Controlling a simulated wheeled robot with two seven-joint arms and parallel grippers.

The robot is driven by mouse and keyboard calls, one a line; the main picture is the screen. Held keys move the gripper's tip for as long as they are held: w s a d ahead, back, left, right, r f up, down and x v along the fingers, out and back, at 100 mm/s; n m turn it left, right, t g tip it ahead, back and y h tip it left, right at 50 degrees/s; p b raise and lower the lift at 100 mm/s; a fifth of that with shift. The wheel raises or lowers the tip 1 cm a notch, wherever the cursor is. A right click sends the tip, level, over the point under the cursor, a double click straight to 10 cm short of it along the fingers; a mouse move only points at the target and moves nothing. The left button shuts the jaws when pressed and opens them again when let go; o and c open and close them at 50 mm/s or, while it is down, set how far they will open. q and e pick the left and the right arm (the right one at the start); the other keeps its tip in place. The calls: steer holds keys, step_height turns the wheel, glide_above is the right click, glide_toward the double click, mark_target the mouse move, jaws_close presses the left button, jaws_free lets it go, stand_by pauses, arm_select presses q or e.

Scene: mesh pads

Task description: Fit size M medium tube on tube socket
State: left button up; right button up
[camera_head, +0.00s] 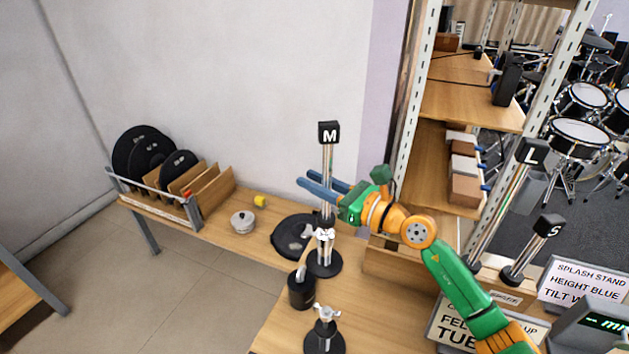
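The size M tube (328,160) is a chrome rod with a black cap marked M. It stands upright above a black round-based stand (324,265) with a wing nut. My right gripper (304,177) reaches in from the right, its blue fingers level. They pass either side of the rod with little gap and look shut on it, below the cap. Whether the rod's lower end is seated in the stand is not clear. A second black base (324,335) with a wing nut and no tall tube stands at the front. My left gripper is not in view.
The L tube (532,152) and S tube (548,225) stand at the right near signs. A black cylinder (301,290), black disc (297,236) and silver round part (242,221) lie on the table. A rack (155,205) of black pads is at left.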

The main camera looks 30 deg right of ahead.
steer(key=o, duration=0.4)
steer(key=shift+o, duration=0.2)
steer(key=shift+s, duration=0.1)
steer(key=b+v, duration=0.3)
steer(key=v, duration=0.4)
